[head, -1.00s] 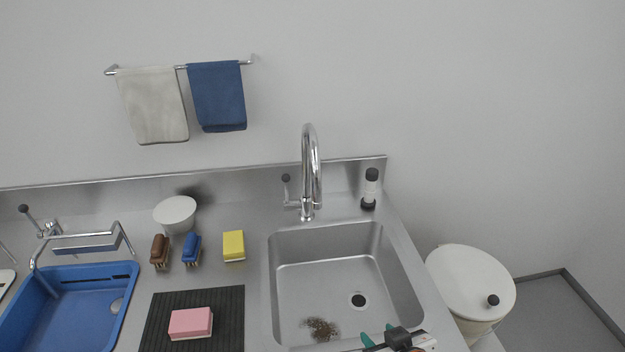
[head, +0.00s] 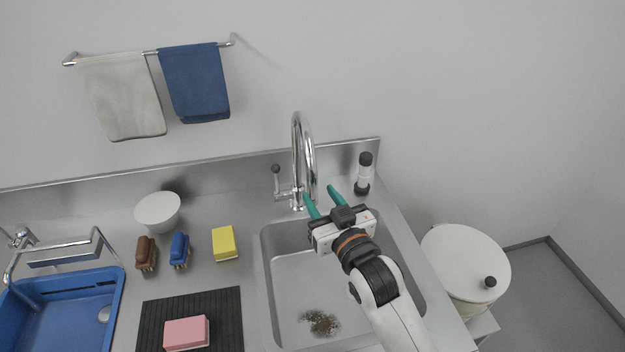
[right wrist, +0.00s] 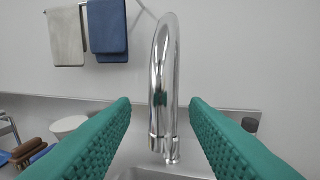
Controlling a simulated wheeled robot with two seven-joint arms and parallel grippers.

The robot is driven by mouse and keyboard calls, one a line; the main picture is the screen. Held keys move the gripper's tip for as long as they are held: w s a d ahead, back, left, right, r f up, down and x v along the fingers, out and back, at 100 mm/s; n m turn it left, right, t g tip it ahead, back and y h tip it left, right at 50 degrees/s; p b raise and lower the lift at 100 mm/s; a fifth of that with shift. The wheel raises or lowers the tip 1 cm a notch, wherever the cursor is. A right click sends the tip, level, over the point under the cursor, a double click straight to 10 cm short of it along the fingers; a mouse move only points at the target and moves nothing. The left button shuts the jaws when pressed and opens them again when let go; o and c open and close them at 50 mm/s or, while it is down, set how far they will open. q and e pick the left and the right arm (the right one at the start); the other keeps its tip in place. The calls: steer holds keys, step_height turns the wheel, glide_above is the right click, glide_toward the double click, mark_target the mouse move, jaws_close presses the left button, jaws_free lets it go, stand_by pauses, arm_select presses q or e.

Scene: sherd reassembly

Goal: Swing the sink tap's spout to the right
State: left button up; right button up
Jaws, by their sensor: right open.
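The chrome sink tap has a tall arched spout (head: 304,150) that rises behind the basin and points toward the front. Its lever with a dark knob (head: 276,172) stands on the left of its base. My right gripper (head: 321,191) is over the back of the basin, with its teal fingers open and pointing at the tap, just in front and slightly right of it. In the right wrist view the spout (right wrist: 163,80) stands upright between the two open fingers, apart from both. My left gripper is not in view.
The steel basin (head: 275,290) holds a brown dirt patch (head: 320,322). A black-and-white bottle (head: 364,173) stands right of the tap. A yellow sponge (head: 224,243), two brushes and a white bowl (head: 158,211) lie left. A lidded white bin (head: 460,262) stands right of the counter.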

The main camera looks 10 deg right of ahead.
mark_target(315, 188)
steer(key=w, duration=0.3)
steer(key=shift+w+a, duration=0.2)
steer(key=shift+a, duration=0.1)
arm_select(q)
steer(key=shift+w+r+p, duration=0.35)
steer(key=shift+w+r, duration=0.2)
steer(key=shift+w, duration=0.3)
arm_select(e)
steer(key=shift+w+a, duration=0.15)
steer(key=shift+w, duration=0.5)
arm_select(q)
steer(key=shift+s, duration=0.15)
arm_select(e)
jaws_close()
